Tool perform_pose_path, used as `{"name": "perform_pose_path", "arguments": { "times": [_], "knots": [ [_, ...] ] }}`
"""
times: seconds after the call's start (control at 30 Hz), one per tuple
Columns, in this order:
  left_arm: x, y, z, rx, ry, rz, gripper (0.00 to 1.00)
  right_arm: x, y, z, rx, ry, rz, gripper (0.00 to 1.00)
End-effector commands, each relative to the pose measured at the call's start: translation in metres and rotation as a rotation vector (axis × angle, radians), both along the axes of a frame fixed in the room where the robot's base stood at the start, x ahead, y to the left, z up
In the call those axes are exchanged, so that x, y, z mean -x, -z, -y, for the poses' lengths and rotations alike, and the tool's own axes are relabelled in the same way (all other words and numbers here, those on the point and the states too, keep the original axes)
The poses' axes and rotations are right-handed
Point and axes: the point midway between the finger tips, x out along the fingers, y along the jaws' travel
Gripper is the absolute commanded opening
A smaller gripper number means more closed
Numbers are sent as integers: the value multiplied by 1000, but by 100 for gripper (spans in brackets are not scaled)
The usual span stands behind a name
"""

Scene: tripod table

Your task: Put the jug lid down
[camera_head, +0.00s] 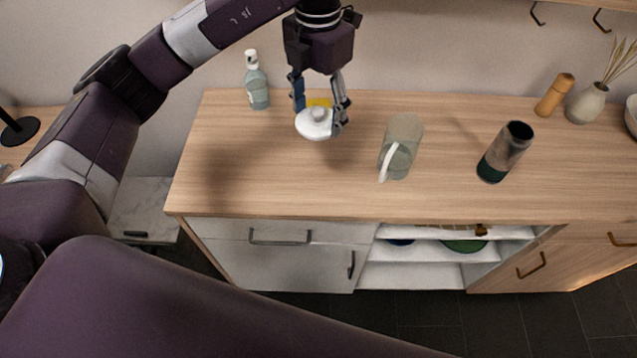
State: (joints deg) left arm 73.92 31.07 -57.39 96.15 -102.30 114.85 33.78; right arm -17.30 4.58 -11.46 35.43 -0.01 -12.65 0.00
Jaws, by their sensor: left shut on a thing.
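The jug lid (314,124) is a white round lid with a knob on top. My left gripper (319,115) points down over the back of the wooden counter and is shut on the lid, with a finger on each side. I cannot tell whether the lid touches the counter or hangs just above it. The jug (402,148), grey-green with a white handle, stands upright on the counter to the right of the lid. My right gripper is not in view.
A glass bottle (256,82) stands left of the gripper. A yellow item (318,102) shows behind the lid. A dark tumbler (505,152), a wooden mill (554,95) and a vase (587,103) stand to the right. The counter's front left (260,180) is clear.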

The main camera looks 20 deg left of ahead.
Motion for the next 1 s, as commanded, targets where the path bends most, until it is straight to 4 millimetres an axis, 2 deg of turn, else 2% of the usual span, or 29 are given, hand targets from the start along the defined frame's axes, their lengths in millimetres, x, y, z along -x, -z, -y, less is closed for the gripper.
{"name": "perform_pose_path", "arguments": {
  "times": [0.17, 0.4, 0.7, 0.8, 1.0],
  "knots": [
    [-2, 8, 2, 0, -80, -4, 43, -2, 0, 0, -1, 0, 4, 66],
    [0, 58, 2, 3, -84, -9, 43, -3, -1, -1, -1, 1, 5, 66],
    [-1, 131, 1, 0, -84, -5, 43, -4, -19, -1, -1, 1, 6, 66],
    [-1, 146, 1, 0, -83, -3, 43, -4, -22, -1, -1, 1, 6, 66],
    [-1, 164, 1, -2, -83, -4, 43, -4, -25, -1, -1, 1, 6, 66]
  ]
}}
